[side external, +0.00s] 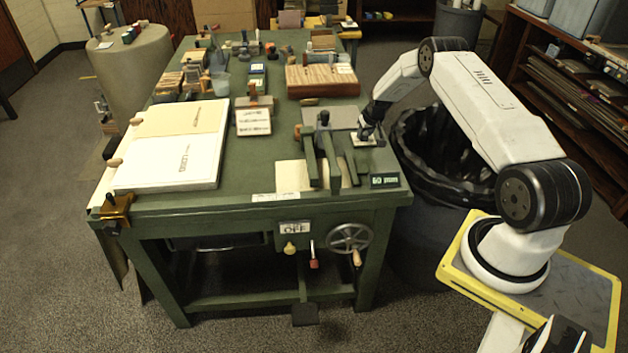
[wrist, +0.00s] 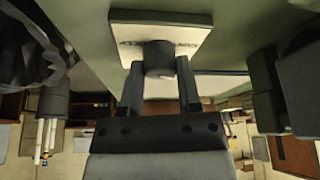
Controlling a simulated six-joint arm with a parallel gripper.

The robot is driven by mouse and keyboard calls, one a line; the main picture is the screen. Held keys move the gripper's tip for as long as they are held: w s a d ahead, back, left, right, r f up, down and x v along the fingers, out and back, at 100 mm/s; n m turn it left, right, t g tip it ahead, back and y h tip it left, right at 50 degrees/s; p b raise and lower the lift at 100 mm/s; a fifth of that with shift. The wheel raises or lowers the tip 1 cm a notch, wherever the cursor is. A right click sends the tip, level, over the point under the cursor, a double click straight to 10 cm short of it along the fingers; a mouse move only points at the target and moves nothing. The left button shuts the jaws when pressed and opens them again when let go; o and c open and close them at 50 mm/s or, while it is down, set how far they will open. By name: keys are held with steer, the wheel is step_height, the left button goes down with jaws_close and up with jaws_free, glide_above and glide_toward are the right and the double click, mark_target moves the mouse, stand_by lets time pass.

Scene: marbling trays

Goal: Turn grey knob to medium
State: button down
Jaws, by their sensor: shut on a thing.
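A grey knob (wrist: 159,57) stands on a white plate (wrist: 190,20) with dark lettering, which I cannot read clearly. My gripper (wrist: 160,66) is shut on the knob, one finger on each side of it. In the side view the white plate (side external: 360,143) lies on the right part of the green bench top, and my gripper (side external: 368,133) is down over it. The knob is mostly hidden there by my gripper. I cannot tell which setting the knob points to.
A green press-like frame (side external: 323,150) stands just left of the plate, close to my gripper. A small display (side external: 384,181) is at the bench's front right corner. A dark lined bin (side external: 430,150) stands right of the bench. A large white board (side external: 180,155) lies at left.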

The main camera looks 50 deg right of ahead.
steer(key=shift+m, duration=0.6)
steer(key=shift+a+m+g+h, duration=0.1)
steer(key=shift+m+g+h, duration=0.35)
steer(key=shift+m, duration=0.75)
steer(key=shift+a+m+g+h, duration=0.1)
steer(key=shift+m+g+h, duration=0.3)
steer(key=shift+m, duration=0.8)
steer(key=shift+w+m+g+h, duration=0.15)
steer(key=shift+m+g, duration=0.45)
steer(key=shift+m, duration=0.85)
steer(key=shift+s+m+g+h, duration=0.1)
steer(key=shift+m+g, duration=0.45)
steer(key=shift+m, duration=0.9)
steer(key=shift+w, duration=0.1)
steer(key=shift+c, duration=1.5)
jaws_free()
steer(key=v, duration=0.7)
steer(key=shift+r, duration=0.35)
